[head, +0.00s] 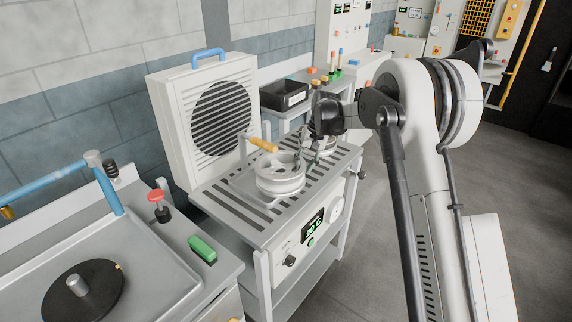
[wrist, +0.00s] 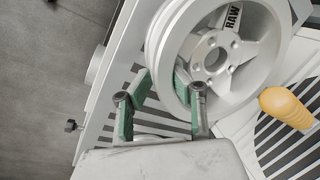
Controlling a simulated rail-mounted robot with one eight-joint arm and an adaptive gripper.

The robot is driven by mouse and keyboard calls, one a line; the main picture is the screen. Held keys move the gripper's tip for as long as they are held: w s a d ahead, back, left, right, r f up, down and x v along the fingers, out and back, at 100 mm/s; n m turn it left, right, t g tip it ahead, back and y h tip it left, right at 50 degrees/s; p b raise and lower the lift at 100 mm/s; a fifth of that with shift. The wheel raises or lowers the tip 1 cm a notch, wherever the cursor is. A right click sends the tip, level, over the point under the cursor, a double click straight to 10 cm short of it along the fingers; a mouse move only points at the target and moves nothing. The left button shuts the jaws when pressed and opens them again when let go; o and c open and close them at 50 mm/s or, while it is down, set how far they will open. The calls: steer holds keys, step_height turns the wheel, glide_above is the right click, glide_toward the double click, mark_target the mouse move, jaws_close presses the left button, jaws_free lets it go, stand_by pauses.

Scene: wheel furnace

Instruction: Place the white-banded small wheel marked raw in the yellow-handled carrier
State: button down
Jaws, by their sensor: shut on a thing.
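The small wheel marked RAW (wrist: 216,55) is pale silver with a white patch bearing dark letters. In the head view a wheel (head: 279,184) sits at the carrier's plate, and it appears to be this one. My gripper (wrist: 170,84) is shut on the wheel's rim, one green-padded finger each side; in the head view the fingers are small and partly hidden. The carrier's yellow handle (head: 263,145) rises behind the wheel; it also shows right of the wheel in the wrist view (wrist: 287,107). I cannot tell whether the wheel rests fully on the plate.
A second wheel (head: 324,146) lies behind on the slatted bench (head: 224,208). A vented white box (head: 203,120) stands at the bench's left. A black bin (head: 284,95) is farther back. The left table (head: 170,270) holds a black disc (head: 83,292) and a green block (head: 202,249).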

mark_target(288, 157)
steer(key=w+a+p, duration=0.1)
steer(key=w+a, duration=0.3)
steer(key=a, duration=0.1)
steer(key=shift+w+a+r+p, duration=0.1)
steer(key=shift+w+a+p, duration=0.2)
steer(key=shift+w+p, duration=0.1)
steer(key=shift+s+f+b, duration=0.15)
steer(key=shift+f+b, duration=0.15)
steer(key=shift+f, duration=1.5)
steer(key=shift+f, duration=0.2)
steer(key=c, duration=1.6)
jaws_free()
steer(key=shift+o, duration=0.2)
steer(key=shift+r, duration=0.2)
